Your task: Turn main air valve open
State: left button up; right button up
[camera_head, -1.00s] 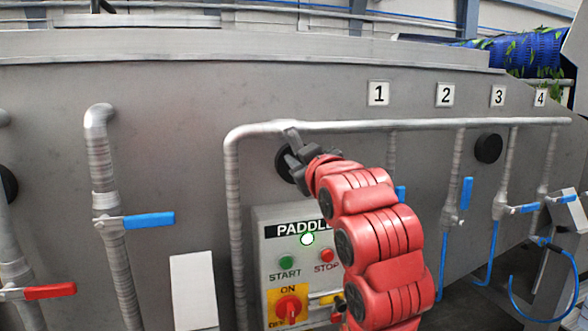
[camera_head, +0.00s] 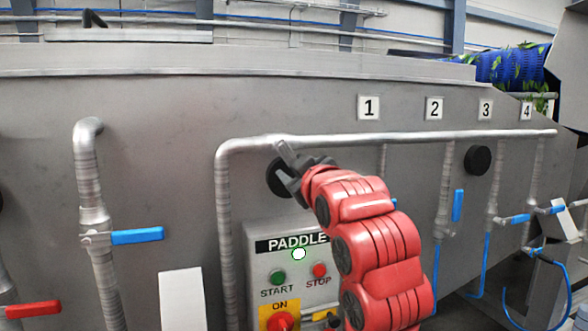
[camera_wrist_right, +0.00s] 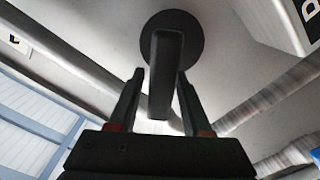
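A round black valve disc (camera_head: 274,180) sits on the grey machine wall, under the horizontal pipe and left of label 1. My right gripper (camera_head: 287,160) is in front of it and hides much of it. In the right wrist view the disc (camera_wrist_right: 193,32) carries a black bar handle (camera_wrist_right: 164,85). The two fingers of my right gripper (camera_wrist_right: 160,78) are apart, one on each side of the handle. I cannot tell whether they touch it. No label naming this valve is visible. My left gripper is not in the head view.
The PADDLE panel (camera_head: 257,262) with start and stop buttons stands below my right gripper. A pipe (camera_head: 350,138) runs just above it. More blue handles (camera_head: 457,205) are on the right.

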jog(key=shift+o, duration=0.3)
jog(key=b+v, duration=0.6)
jog(key=v, duration=1.1)
jog(key=shift+s, duration=0.15)
